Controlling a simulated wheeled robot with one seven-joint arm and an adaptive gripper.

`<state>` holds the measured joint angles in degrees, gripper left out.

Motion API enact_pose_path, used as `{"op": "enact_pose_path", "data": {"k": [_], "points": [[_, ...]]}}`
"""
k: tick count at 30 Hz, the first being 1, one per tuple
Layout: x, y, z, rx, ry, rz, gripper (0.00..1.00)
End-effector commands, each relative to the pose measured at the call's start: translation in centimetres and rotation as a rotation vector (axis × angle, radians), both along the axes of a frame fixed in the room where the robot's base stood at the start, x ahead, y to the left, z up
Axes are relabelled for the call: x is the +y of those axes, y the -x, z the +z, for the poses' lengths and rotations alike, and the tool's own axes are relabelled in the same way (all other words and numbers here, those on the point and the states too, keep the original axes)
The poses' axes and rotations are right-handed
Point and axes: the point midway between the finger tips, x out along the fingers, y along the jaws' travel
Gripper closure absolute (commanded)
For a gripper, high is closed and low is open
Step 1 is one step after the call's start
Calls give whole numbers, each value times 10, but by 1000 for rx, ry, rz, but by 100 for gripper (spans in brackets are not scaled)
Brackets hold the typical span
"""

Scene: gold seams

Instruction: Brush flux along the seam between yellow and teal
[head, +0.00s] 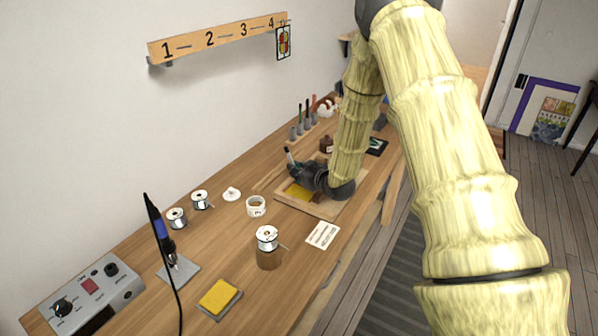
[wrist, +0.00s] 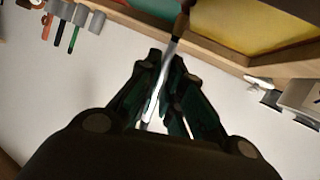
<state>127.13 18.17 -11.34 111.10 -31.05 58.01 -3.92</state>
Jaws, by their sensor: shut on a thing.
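My gripper (head: 310,178) is over the wooden tray (head: 321,213) on the bench. In the wrist view my gripper (wrist: 166,85) is shut on a thin pale-handled brush (wrist: 165,72), whose brown tip end points to the top of the picture, by the panel. A yellow piece (head: 296,191) shows in the tray in the head view, partly hidden by my gripper. In the wrist view the yellow piece (wrist: 240,22) lies beside a teal piece (wrist: 155,7), with a dark brown strip between them near the brush. I cannot tell whether the tip touches the seam.
A white round tub (head: 256,207), a spool on a brown jar (head: 268,255), a card (head: 323,234) and a yellow sponge (head: 219,297) stand nearer on the bench. A soldering iron (head: 166,240) and control box (head: 83,300) are at left. Tools stand in a rack (head: 305,127) behind.

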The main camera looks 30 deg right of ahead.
Motion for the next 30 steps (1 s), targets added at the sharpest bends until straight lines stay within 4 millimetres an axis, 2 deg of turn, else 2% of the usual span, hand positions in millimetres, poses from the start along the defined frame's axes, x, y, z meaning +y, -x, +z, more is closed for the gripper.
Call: {"op": "enact_pose_path", "data": {"k": [30], "points": [[11, -19, -1, 0, 1, 0, 100]]}}
